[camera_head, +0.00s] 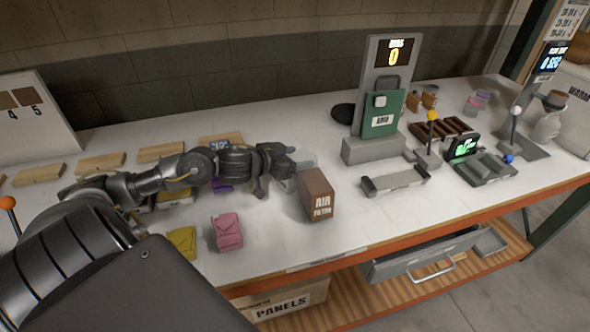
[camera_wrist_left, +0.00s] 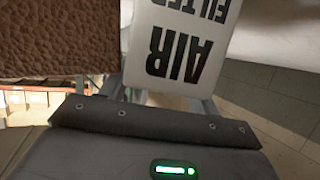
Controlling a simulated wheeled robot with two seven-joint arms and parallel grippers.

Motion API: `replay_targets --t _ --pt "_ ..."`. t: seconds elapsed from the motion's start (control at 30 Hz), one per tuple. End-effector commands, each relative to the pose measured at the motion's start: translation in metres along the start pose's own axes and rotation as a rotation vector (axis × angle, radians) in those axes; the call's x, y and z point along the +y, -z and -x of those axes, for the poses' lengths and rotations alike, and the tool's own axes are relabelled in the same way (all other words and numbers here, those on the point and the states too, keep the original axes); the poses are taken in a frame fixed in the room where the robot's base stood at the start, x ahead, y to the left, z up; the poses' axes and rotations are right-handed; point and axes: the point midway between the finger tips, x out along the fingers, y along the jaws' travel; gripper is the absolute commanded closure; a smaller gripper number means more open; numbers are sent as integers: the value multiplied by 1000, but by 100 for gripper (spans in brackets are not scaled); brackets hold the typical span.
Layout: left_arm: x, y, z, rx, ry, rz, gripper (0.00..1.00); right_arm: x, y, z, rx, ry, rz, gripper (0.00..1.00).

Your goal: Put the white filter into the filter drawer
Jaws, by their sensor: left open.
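The white filter (camera_wrist_left: 180,45) fills the top middle of the left wrist view, with black "AIR FILTER" letters upside down. In the head view a pale part of it (camera_head: 304,156) shows behind a brown air filter (camera_head: 317,195). My left gripper (camera_head: 278,176) is open, close beside both filters. I cannot tell whether its fingers touch the white one. A grey drawer with a handle (camera_head: 430,262) is under the table's front edge. I cannot tell for sure that it is the filter drawer. My right gripper is not in view.
The brown filter also shows in the left wrist view (camera_wrist_left: 60,38), close to the white one. Pink (camera_head: 228,232) and yellow (camera_head: 182,243) pouches lie in front of my left arm. A shallow grey tray (camera_head: 396,181) and a display stand (camera_head: 374,148) stand right. Bare tabletop lies between.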

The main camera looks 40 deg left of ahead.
Motion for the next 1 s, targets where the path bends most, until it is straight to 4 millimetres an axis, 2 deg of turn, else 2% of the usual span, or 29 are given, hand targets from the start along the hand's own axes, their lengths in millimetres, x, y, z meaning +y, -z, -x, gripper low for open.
replay_targets --t 0.03,0.13,0.2,0.4,0.6,0.77,1.0 --pt "2 -12 -2 -25 -4 -6 35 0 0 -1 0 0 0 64" --pt "2 -13 -2 -27 -4 -6 35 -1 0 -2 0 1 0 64" --pt "2 -14 -1 -28 -4 -5 47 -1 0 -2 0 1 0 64" --pt "1 -15 -1 -30 -2 -5 72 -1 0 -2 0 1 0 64" --pt "1 -14 0 -30 -1 -5 72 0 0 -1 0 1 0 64" --pt "1 8 8 -25 -1 -10 72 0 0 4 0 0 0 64" --pt "0 58 26 -15 0 -9 72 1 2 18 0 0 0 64"
